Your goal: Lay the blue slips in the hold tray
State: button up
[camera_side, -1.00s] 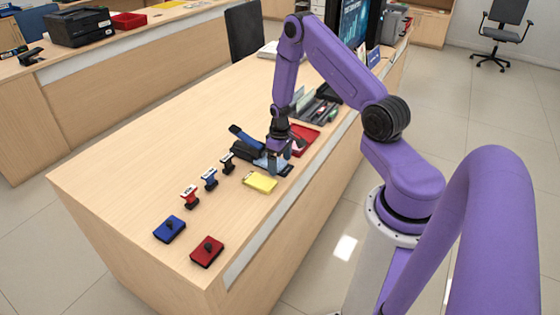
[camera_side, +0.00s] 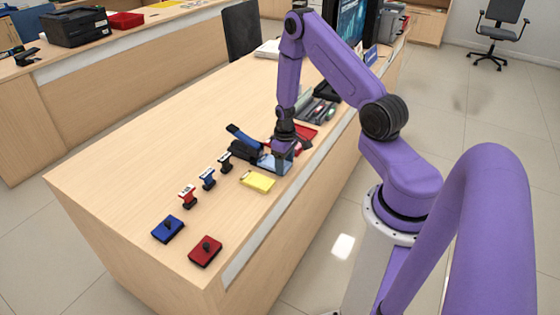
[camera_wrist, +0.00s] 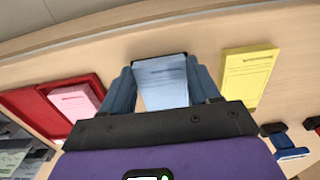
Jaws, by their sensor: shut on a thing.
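A light-blue slip pad (camera_wrist: 162,82) lies between my gripper's two fingers in the wrist view, with a thin dark edging along its far end and side. It also shows, partly covered, under my gripper in the side view (camera_side: 266,161). My gripper (camera_side: 281,157) points down low over the counter and is shut on the blue slips; its fingers (camera_wrist: 163,90) flank them in the wrist view. I cannot tell whether the slips touch the counter. A red tray (camera_wrist: 20,99) with pink slips (camera_wrist: 75,101) stands beside them. No label shows which tray is the hold tray.
Yellow slips (camera_side: 257,182) lie close by, nearer the front. A stapler-like black and blue tool (camera_side: 243,141), several small stamps (camera_side: 208,180), and blue (camera_side: 168,229) and red (camera_side: 205,251) pads stand around. A grey sorter (camera_side: 318,108) is behind. The counter's left part is clear.

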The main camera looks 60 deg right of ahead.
jog(key=shift+s, duration=0.45)
jog(key=o, duration=1.2)
notch_tip(320, 180, up, 18)
jog(key=shift+f, duration=0.25)
